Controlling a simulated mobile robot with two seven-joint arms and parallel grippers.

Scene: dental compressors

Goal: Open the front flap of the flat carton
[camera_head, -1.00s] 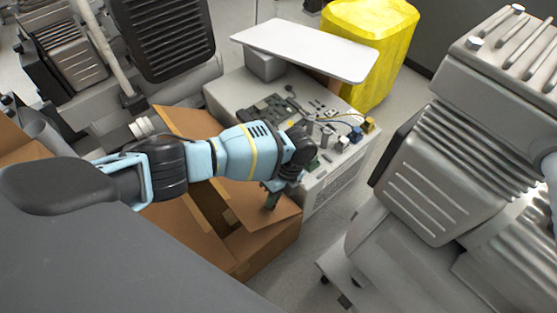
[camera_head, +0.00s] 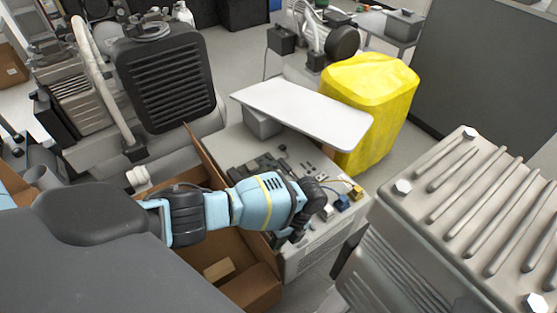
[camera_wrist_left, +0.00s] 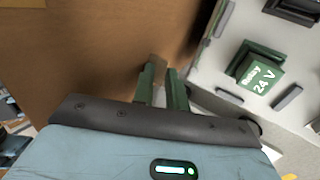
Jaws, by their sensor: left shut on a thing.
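The brown flat carton (camera_head: 255,290) stands open-topped at the lower middle of the head view, partly hidden by my left arm. My left gripper (camera_head: 285,238) is over its right side, by the grey cabinet; its fingertips are hard to see there. In the left wrist view, the green fingers of my left gripper (camera_wrist_left: 160,82) are shut on the edge of a brown carton flap (camera_wrist_left: 85,50), whose broad face fills the upper left. Another flap (camera_head: 203,152) stands up at the carton's far side. My right gripper is not in view.
The grey cabinet (camera_head: 318,253) with small parts on top is right beside the carton. A green 24 V block (camera_wrist_left: 258,72) is close to the fingers. A white board (camera_head: 305,112), a yellow covered bin (camera_head: 370,95) and a large ribbed grey machine (camera_head: 470,230) stand around.

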